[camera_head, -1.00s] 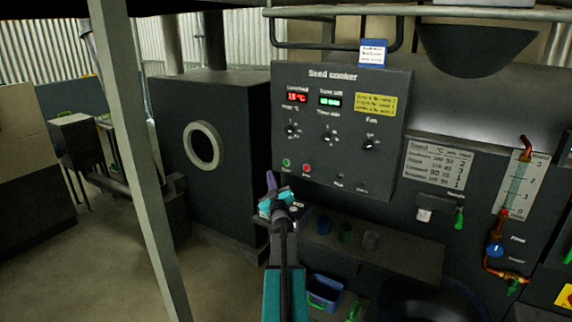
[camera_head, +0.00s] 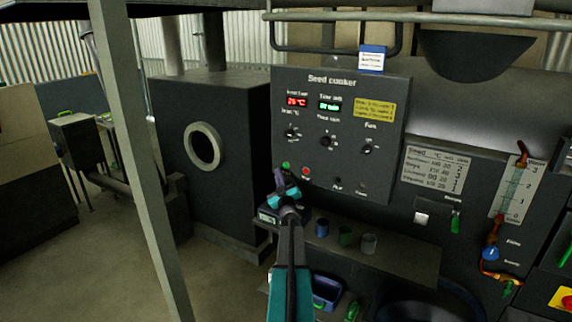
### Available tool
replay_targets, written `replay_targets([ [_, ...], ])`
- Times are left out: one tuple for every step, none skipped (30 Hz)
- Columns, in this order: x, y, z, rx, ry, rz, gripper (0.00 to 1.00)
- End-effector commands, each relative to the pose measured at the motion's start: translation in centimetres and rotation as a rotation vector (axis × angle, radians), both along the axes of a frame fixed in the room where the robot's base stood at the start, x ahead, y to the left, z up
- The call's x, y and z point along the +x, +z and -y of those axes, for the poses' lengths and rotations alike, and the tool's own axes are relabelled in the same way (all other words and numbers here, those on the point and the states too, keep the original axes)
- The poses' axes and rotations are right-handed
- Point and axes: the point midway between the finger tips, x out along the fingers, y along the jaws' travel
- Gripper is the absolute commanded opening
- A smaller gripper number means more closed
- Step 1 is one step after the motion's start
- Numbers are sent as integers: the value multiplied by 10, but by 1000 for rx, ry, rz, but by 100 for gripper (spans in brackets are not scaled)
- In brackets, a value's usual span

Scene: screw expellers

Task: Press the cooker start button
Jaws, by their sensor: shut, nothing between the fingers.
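The seed cooker panel (camera_head: 338,120) is dark grey, with a red and a green display, three knobs and small buttons along its lower edge. The green button (camera_head: 286,165) is at the panel's lower left, and the red button (camera_head: 306,171) is just right of it. My gripper (camera_head: 282,174) is shut and empty, with its purple tip right below the green button. I cannot tell whether the tip touches the button or the panel. My teal and black arm rises from the bottom of the view and hides part of the shelf.
A shelf (camera_head: 405,258) below the panel holds a scale (camera_head: 268,216) and several cups, including a blue cup (camera_head: 322,227). A blue bin (camera_head: 326,292) sits lower down. A grey post (camera_head: 135,150) stands at left. Pipes and a blue valve (camera_head: 490,254) are at right.

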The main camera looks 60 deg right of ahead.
Motion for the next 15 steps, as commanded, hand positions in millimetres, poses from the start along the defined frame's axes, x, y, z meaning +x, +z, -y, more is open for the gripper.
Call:
replay_targets([
  [0,0,7,-1,-1,0,0],
  [0,-1,10,-1,-1,0,0],
  [0,-1,13,-1,-1,0,0],
  [0,-1,16,-1,0,-1,0],
  [0,-1,18,-1,0,-1,0],
  [0,-1,21,-1,0,-1,0],
  [0,-1,23,0,0,0,0],
  [0,-1,24,0,-1,1,0],
  [0,-1,26,1,0,-1,0],
  [0,-1,27,1,0,-1,0],
  [0,-1,28,0,-1,-1,0],
  [0,-1,29,0,-1,-1,0],
  [0,-1,29,0,-1,-1,0],
  [0,-1,29,0,-1,-1,0],
  [0,-1,30,0,-1,-1,0],
])
